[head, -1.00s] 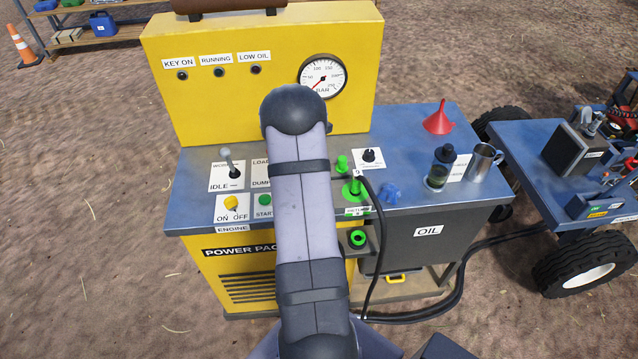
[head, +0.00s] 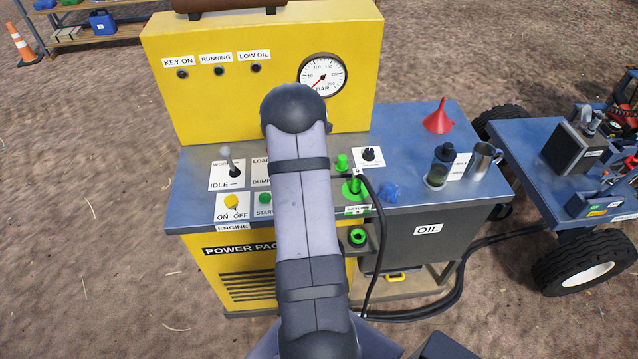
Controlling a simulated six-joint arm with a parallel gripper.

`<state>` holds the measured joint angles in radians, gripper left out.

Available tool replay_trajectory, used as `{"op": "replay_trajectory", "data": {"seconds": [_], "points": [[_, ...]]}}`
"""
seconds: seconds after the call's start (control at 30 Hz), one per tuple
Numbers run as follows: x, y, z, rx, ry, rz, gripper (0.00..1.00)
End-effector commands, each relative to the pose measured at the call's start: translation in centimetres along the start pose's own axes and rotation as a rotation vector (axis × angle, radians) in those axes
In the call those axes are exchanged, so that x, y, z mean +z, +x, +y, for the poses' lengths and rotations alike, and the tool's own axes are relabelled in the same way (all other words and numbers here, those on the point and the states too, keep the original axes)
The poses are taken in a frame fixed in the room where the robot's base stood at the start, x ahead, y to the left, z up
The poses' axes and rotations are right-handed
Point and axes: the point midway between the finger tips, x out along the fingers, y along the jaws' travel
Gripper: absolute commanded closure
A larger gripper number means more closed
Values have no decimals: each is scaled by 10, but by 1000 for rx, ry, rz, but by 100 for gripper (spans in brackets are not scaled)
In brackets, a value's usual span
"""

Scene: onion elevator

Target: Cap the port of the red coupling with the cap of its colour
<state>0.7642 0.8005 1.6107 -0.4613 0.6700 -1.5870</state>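No red coupling, red port or red cap shows in the head view; my own arm covers the middle of the power pack and may hide them. A green coupling (head: 354,188) with a black hose stands on the blue top, just right of my arm. A green ring-shaped part (head: 358,237) sits on the front below it. A small green piece (head: 342,162) stands behind the coupling. My gripper is hidden behind my arm.
The yellow panel (head: 215,105) with a gauge (head: 322,76) rises at the back. A lever (head: 229,162) and a yellow knob (head: 231,201) are at left. A red funnel (head: 438,117), a jar (head: 440,168) and a metal mug (head: 484,161) stand at right. A trailer (head: 535,150) is beyond.

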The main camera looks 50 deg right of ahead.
Motion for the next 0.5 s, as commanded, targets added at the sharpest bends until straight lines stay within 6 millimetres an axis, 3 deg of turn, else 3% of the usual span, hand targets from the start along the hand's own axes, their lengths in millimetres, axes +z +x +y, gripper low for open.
{"op": "replay_trajectory", "data": {"seconds": [0.2,0.23,0.3,0.5], "points": [[0,0,0,0,0,0,92],[0,0,0,0,0,0,66],[0,0,0,0,0,0,49],[0,0,0,0,0,0,49]]}}
